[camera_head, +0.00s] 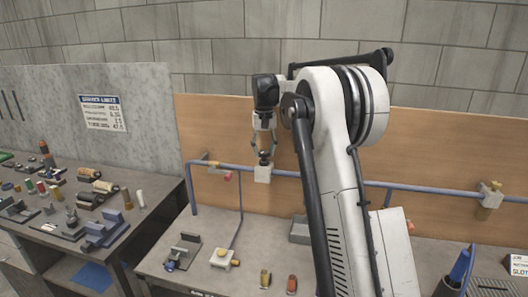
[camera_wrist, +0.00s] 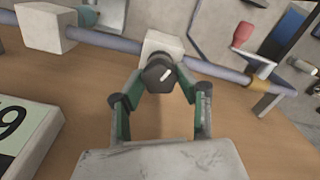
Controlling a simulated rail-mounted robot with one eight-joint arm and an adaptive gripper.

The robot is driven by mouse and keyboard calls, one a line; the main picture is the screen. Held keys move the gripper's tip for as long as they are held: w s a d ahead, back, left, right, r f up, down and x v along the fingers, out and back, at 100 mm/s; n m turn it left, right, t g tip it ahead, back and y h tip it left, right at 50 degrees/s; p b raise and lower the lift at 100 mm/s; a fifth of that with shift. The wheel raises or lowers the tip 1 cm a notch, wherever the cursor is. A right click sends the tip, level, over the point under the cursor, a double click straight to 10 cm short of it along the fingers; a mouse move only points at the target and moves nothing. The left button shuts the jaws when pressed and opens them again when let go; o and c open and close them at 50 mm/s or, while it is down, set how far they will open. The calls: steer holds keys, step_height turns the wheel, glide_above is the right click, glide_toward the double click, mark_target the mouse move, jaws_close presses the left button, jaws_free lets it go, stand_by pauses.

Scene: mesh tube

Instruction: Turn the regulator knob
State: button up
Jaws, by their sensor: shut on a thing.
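The regulator knob is a dark, faceted knob with a white mark (camera_wrist: 158,74). It sits on a pale block on the blue pipe, and the pale block shows in the head view (camera_head: 263,174). My gripper (camera_wrist: 157,80) has its two green-sided fingers on either side of the knob and is shut on it. In the head view my gripper (camera_head: 264,152) reaches down to the block in front of the wooden panel. The knob is small and partly hidden by the fingers there.
A blue pipe (camera_head: 338,178) runs along the wooden backboard (camera_head: 430,150). A red handle (camera_wrist: 242,34) stands near the knob. Another pale fitting (camera_head: 490,193) is at the far right. A cluttered bench (camera_head: 150,232) lies left. A workbench with small fittings (camera_head: 222,258) lies below.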

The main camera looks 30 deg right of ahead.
mark_target(264, 151)
steer(key=n+b, duration=0.2)
steer(key=n, duration=0.4)
steer(key=n+b, duration=0.1)
steer(key=n, duration=0.5)
steer(key=shift+n+b, duration=0.3)
stand_by(0.3)
steer(key=o, duration=1.1)
steer(key=shift+r, duration=0.1)
step_height(264, 151, up, 12)
steer(key=shift+f, duration=0.1)
stand_by(0.4)
